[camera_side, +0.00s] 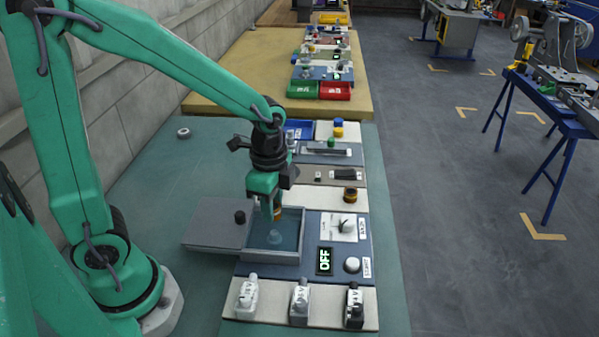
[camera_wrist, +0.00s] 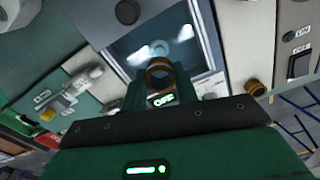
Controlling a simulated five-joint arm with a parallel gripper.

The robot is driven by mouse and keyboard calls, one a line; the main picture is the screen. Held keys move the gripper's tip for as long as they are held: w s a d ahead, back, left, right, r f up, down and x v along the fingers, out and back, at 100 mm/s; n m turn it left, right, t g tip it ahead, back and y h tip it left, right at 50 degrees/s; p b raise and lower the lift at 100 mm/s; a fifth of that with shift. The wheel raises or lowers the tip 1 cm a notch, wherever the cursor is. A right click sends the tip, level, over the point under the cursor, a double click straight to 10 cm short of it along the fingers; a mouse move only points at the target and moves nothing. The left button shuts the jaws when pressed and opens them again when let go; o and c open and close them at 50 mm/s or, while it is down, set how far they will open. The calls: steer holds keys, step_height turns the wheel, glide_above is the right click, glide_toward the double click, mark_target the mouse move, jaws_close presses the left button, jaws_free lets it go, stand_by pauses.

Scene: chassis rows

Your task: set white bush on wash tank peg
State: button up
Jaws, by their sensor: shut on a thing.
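My gripper (camera_side: 268,203) is shut on a brown, brass-coloured bush (camera_side: 278,211), held above the wash tank (camera_side: 301,232). In the wrist view the held bush (camera_wrist: 160,72) shows as a ring in front of the tank opening. The tank holds bluish water, with a pale peg (camera_side: 275,237) standing in it; it also shows in the wrist view (camera_wrist: 160,48). The bush is above the peg and apart from it. A white ring (camera_side: 183,133), perhaps the white bush, lies on the green bench at the far left, away from my gripper.
The tank's grey lid (camera_side: 213,236) with a black knob lies open to the left. The panel on the right has an OFF display (camera_side: 325,261) and knobs. Another brown bush (camera_side: 350,194) stands behind it. Several switches line the front strip (camera_side: 272,303).

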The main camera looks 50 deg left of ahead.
steer(key=shift+f, duration=3.25)
steer(key=o, duration=1.1)
steer(key=shift+c, duration=0.2)
steer(key=shift+r, duration=0.1)
steer(key=shift+r, duration=3.75)
steer(key=shift+r, duration=0.15)
step_height(320, 180, up, 7)
glide_above(274, 233)
